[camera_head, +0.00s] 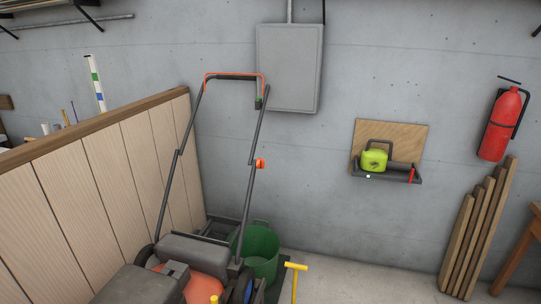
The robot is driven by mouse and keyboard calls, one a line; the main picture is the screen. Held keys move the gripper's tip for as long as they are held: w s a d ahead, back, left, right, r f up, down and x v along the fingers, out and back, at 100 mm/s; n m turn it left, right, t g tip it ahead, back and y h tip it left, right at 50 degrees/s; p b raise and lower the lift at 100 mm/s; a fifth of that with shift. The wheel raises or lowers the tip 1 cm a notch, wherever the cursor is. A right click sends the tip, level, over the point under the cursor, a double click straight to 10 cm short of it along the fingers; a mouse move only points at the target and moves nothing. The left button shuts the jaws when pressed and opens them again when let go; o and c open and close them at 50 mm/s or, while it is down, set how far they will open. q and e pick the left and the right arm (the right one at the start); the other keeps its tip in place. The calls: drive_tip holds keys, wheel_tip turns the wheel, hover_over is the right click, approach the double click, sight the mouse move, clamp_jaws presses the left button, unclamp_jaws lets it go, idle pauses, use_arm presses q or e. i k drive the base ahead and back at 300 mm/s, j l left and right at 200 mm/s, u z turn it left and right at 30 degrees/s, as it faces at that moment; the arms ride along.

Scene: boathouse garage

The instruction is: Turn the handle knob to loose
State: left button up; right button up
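A lawn mower with an orange and grey body (203,288) stands at the lower middle left. Its dark folding handle (236,77) rises from it, with an orange bail along the top bar. An orange handle knob (260,164) sits on the right handle tube, about halfway up. Whether the knob is tight or loose cannot be told. Neither of my grippers shows in the head view.
A wood-panelled partition (95,180) stands left of the mower. A green bucket (262,250) and a yellow-handled tool (295,268) are close on its right. A wall shelf (400,174), a fire extinguisher (500,125) and leaning planks (470,240) are farther right. Floor between is clear.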

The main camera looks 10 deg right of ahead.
sight(259, 163)
drive_tip(key=i+l+u, duration=0.15)
drive_tip(key=i+l, duration=1.45)
drive_tip(key=k+l, duration=0.05)
drive_tip(key=l, duration=0.1)
